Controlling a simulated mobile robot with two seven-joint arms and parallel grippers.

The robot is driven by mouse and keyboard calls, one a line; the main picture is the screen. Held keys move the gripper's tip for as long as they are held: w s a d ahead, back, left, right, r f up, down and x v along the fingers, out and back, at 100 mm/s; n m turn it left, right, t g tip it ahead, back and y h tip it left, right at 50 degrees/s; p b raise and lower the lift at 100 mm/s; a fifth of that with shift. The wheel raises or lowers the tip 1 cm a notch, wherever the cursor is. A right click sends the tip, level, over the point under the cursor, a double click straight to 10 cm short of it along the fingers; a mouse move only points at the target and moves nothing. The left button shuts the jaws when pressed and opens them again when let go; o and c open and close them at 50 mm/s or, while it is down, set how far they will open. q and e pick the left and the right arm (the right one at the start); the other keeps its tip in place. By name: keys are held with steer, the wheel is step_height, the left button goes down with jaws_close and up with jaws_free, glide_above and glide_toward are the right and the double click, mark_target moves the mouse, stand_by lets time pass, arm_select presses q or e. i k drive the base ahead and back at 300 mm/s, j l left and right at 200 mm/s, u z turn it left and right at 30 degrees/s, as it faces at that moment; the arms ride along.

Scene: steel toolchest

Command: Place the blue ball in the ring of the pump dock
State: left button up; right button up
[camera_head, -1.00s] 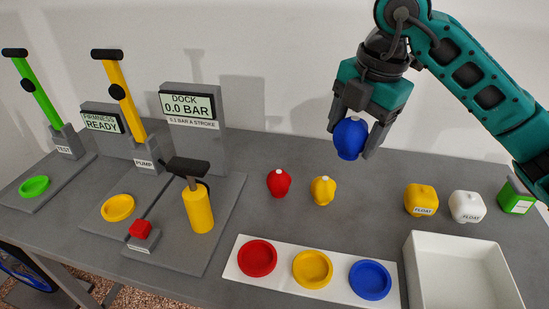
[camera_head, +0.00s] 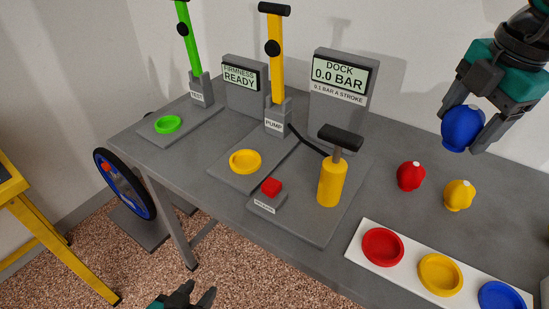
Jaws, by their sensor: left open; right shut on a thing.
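The blue ball (camera_head: 462,128) is held in my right gripper (camera_head: 465,135), raised above the back right of the bench. The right gripper's fingers are on both sides of it. The pump dock has a yellow ring (camera_head: 245,161) on its grey base, left of the yellow pump cylinder (camera_head: 331,182). The ring looks empty. The dock display (camera_head: 340,77) reads 0.0 BAR. The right gripper is well to the right of the ring. My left gripper (camera_head: 190,298) shows at the bottom edge, open, below the bench's front edge and partly cut off.
A red ball (camera_head: 410,176) and a yellow ball (camera_head: 459,195) stand on the bench (camera_head: 400,139). A white strip (camera_head: 370,263) with red, yellow and blue rings lies at front right. A red button (camera_head: 271,187) and upright yellow lever (camera_head: 275,60) flank the yellow ring. The green test stand is at left.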

mark_target(245, 162)
steer(key=i+j, duration=0.1)
steer(key=j, duration=0.85)
steer(key=i+j, duration=0.15)
steer(key=j, duration=0.8)
steer(key=i, duration=0.05)
